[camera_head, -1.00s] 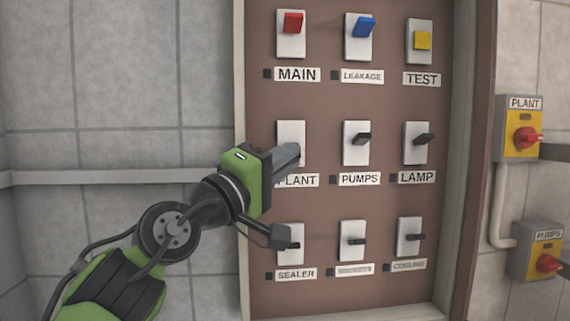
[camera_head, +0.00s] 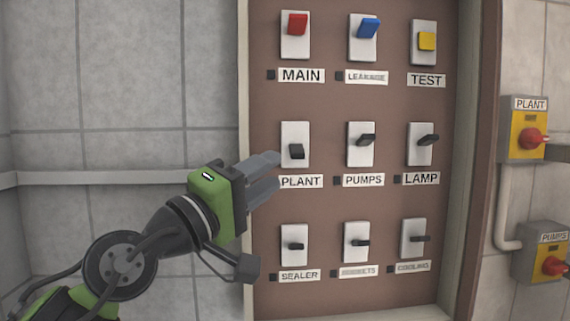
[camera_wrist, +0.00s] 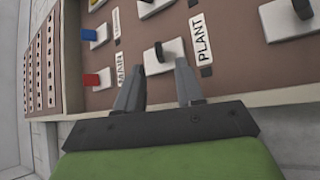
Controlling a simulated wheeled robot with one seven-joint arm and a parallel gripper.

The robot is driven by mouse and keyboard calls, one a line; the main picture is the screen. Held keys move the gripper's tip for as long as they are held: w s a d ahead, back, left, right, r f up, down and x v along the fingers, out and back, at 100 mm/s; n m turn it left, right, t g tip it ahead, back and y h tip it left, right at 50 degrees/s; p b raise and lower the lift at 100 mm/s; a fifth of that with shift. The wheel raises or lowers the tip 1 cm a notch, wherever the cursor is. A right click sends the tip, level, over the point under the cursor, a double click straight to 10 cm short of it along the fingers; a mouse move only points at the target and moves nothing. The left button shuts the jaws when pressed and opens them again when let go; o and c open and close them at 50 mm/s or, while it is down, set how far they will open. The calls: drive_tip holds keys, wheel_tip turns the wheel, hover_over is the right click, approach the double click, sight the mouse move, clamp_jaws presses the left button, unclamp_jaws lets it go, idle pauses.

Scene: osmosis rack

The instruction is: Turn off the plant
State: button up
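The PLANT switch has a black lever (camera_head: 296,151) on a white plate (camera_head: 294,131), in the left column of the brown panel, middle row. Its lever sits low on the plate and looks tipped down, unlike the PUMPS lever (camera_head: 366,140) beside it. My gripper (camera_head: 270,170) is left of and below the PLANT plate, empty and apart from the lever. In the wrist view its two grey fingers (camera_wrist: 159,64) are spread, with the PLANT lever (camera_wrist: 163,55) just beyond the tips.
The red MAIN (camera_head: 297,24), blue LEAKAGE (camera_head: 368,28) and yellow TEST (camera_head: 427,41) switches are in the top row. The LAMP lever (camera_head: 428,140) is at right. The SEALER lever (camera_head: 296,246) is below PLANT. A raised wooden frame edges the panel. The tiled wall left is clear.

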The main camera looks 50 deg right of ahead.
drive_tip(key=v, duration=1)
